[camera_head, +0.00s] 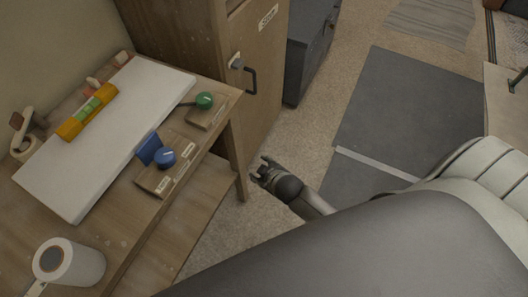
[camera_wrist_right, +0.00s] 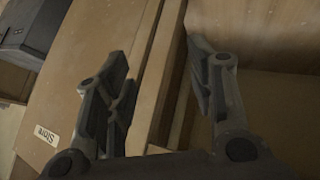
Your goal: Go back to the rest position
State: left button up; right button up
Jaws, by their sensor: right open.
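My right gripper (camera_head: 262,172) hangs low beside the front leg of the wooden workbench (camera_head: 118,243) in the head view. Its arm comes in from the lower right. In the right wrist view its two fingers (camera_wrist_right: 157,62) stand wide apart with nothing between them. Wooden cabinet panels and edges lie beyond the fingers. My left gripper is not in the head view. A large dark grey part of my own body covers the lower right of that view.
The cabinet (camera_head: 222,65) with a dark handle stands behind the bench. A white board (camera_head: 108,140), a yellow level (camera_head: 87,112), a blue knob (camera_head: 165,158), a green knob (camera_head: 204,100) and a white roll (camera_head: 75,264) are on the bench. Open floor (camera_head: 300,135) lies right of the gripper.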

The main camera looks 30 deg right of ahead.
dwell(0.4)
jog(key=s+d+f+m+g, duration=0.2)
jog(key=s+f+g, duration=0.2)
jog(key=s+f, duration=1.4)
jog(key=s+f+g, duration=0.1)
jog(key=s+f, duration=0.4)
jog(key=s, duration=0.4)
jog(key=s+f+m+g, duration=0.1)
jog(key=s+f+g, duration=0.1)
jog(key=s+f, duration=0.3)
jog(key=s, duration=0.4)
jog(key=shift+d+f+m, duration=0.3)
jog(key=shift+d+f, duration=0.1)
